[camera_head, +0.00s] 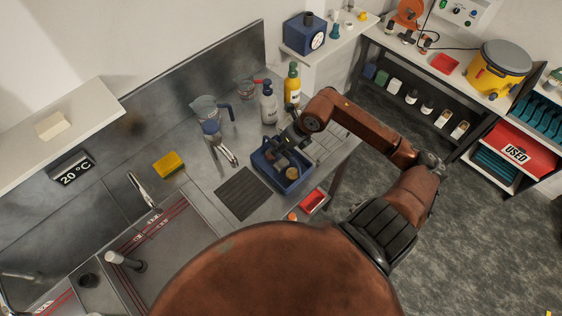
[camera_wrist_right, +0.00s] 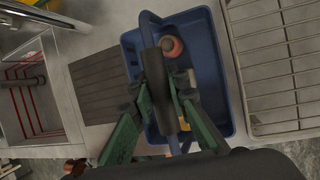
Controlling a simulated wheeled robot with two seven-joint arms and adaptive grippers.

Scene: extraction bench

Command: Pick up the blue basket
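The blue basket (camera_head: 267,174) stands on the steel bench in the head view. In the right wrist view the basket (camera_wrist_right: 213,65) shows from above, with its raised handle (camera_wrist_right: 152,62) and dark grip running between my fingers. My right gripper (camera_head: 287,143) is over the basket, and in the wrist view its fingers (camera_wrist_right: 162,92) are apart, one on each side of the handle grip. Whether either finger touches the grip is hard to tell. Inside the basket are a reddish round item (camera_wrist_right: 172,47) and other partly hidden items. My left gripper is not in view.
A dark ribbed mat (camera_head: 243,193) lies left of the basket and a wire rack (camera_wrist_right: 285,60) right of it. A grey bottle (camera_head: 269,105) and a yellow bottle (camera_head: 292,85) stand behind. A red tray (camera_head: 314,201) lies in front, near the bench edge.

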